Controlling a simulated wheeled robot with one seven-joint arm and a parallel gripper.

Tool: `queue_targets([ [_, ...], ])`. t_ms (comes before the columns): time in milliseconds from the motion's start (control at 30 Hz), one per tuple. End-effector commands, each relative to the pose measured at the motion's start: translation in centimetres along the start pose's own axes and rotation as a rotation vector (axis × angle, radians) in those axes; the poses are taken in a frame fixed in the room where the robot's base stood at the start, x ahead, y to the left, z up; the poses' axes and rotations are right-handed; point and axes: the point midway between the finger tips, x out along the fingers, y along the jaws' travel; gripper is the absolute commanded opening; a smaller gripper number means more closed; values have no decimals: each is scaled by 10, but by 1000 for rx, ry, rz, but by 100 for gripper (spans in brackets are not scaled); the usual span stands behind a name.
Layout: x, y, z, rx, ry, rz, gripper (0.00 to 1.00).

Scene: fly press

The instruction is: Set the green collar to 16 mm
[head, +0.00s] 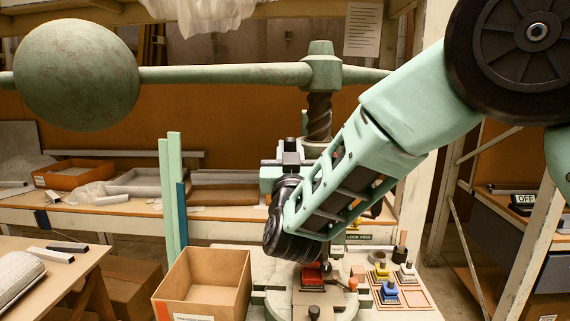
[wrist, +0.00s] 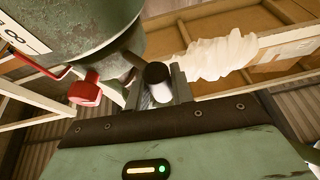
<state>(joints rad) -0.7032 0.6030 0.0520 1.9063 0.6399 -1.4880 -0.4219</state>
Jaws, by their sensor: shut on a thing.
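In the wrist view a large round green body (wrist: 85,30), which looks like the collar, fills the upper left. A white plate (wrist: 22,35) on it shows an 8; the rest of its marking is cut off. A dark-ended, pale-sided round handle (wrist: 158,75) stands beside it. My gripper (wrist: 156,95) is shut on this handle. In the head view my gripper (head: 288,155) points up beside the press screw (head: 318,118). My arm hides much of the press there, and no millimetre reading is legible.
A red lever with a knob (wrist: 85,93) is close left of my gripper. The press's green ball weight (head: 77,75) and cross arm (head: 225,74) are above.

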Motion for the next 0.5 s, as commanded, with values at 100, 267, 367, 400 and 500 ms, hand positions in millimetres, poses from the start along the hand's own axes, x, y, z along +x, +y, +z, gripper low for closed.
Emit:
queue_targets([
  [100, -5, 4, 4, 10, -7, -33, 0],
  [267, -6, 4, 4, 11, -13, -44, 0],
  [367, -6, 4, 5, 10, -15, -44, 0],
  [400, -6, 4, 5, 10, -16, -44, 0],
  [500, -7, 3, 6, 10, -16, -44, 40],
])
